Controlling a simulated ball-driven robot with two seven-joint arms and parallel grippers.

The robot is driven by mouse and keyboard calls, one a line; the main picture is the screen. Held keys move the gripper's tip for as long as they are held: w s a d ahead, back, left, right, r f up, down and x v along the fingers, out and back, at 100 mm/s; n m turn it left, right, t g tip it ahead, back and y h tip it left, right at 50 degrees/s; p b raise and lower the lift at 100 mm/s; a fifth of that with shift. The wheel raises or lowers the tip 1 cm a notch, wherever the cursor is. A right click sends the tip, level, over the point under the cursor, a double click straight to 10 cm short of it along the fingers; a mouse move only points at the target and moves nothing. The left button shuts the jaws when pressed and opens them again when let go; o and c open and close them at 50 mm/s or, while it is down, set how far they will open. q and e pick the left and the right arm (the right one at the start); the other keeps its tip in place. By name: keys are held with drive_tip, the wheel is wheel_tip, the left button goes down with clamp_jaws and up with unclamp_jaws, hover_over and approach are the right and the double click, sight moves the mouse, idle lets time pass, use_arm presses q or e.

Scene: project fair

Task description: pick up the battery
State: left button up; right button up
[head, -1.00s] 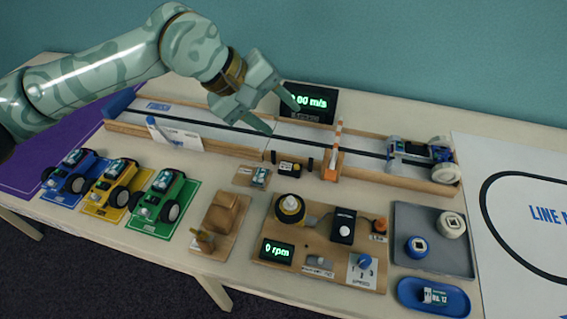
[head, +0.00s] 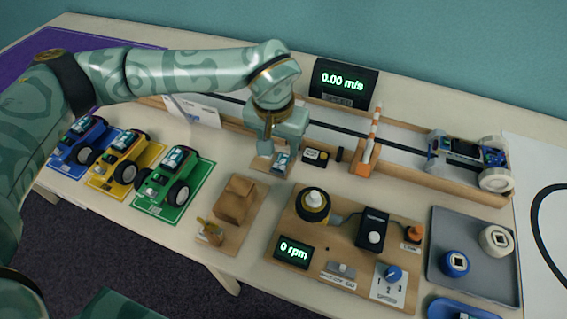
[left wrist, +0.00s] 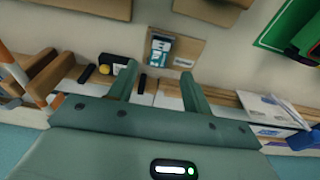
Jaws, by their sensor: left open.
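The battery (head: 281,160), a small teal and white labelled block, lies on a small wooden base (head: 262,162) in front of the track. In the left wrist view the battery (left wrist: 160,47) lies on its base (left wrist: 190,47), ahead of the fingertips. My left gripper (head: 279,148) points down above it, partly hiding the base in the head view. In the left wrist view the gripper (left wrist: 158,72) has its fingers apart with nothing between them. Its height above the battery is hard to tell. My right gripper is not in view.
A small black and yellow device (head: 315,157) stands just right of the base. The wooden track wall (head: 225,120) runs behind. A wooden block stand (head: 236,200) and a motor board (head: 318,240) stand in front. Toy cars, including a green one (head: 172,180), stand at left.

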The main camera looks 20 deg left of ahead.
sight(282, 160)
use_arm(q)
wheel_tip(282, 160, down, 4)
drive_tip(key=shift+w+d+r+b, duration=0.1)
drive_tip(key=shift+r+b, duration=0.1)
drive_tip(key=shift+b, duration=0.8)
drive_tip(key=shift+w+f+b, duration=0.15)
drive_tip(key=shift+f+b, duration=0.15)
drive_tip(key=shift+f, duration=0.3)
drive_tip(key=shift+w+f+b, duration=0.15)
drive_tip(key=shift+f+b, duration=0.1)
drive_tip(key=shift+f, duration=0.3)
drive_tip(key=shift+r, duration=0.2)
drive_tip(key=c, duration=1.1)
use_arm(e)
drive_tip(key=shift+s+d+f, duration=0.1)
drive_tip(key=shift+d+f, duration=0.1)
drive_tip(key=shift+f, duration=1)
